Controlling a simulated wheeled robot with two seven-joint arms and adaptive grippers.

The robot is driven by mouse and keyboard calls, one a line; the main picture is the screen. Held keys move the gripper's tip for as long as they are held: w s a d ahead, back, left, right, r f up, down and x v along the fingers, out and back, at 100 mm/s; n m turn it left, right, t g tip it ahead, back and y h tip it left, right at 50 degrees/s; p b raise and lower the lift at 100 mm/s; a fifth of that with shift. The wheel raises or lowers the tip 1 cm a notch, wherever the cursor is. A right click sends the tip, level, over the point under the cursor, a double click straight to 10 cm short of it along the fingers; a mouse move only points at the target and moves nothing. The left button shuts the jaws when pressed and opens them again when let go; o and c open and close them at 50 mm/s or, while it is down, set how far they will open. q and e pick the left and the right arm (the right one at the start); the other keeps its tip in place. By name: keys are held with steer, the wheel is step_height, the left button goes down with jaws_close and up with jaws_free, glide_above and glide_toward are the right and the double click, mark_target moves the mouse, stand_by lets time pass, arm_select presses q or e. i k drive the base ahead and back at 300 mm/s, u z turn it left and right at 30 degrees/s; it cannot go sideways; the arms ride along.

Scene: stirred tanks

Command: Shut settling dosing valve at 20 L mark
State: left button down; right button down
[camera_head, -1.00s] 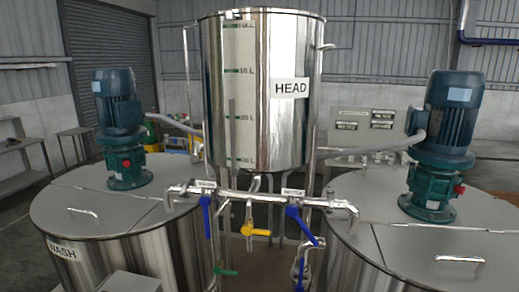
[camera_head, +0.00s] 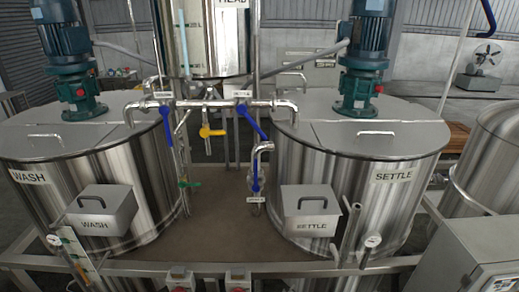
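The settling dosing valve has a blue lever (camera_head: 252,122) that slants down to the right, under a small tag on the pipe toward the SETTLE tank (camera_head: 350,190). The washing-side valve has a blue lever (camera_head: 167,127) hanging nearly straight down. A yellow lever (camera_head: 212,132) lies roughly level between them. The HEAD tank (camera_head: 222,50) stands behind, cut off by the top edge; its sight gauge (camera_head: 195,35) shows only its lower part, and I cannot make out the liquid level. Neither gripper is in view.
The WASH tank (camera_head: 85,205) stands left. Lidded boxes marked WASH (camera_head: 102,212) and SETTLE (camera_head: 310,212) hang on the tank fronts. Another blue lever (camera_head: 255,183) and a green handle (camera_head: 188,184) sit lower between the tanks. A rail (camera_head: 280,268) crosses the front.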

mark_target(255, 126)
steer(key=k, duration=0.65)
steer(key=z, duration=0.75)
steer(key=i, duration=1.35)
steer(key=u, duration=0.7)
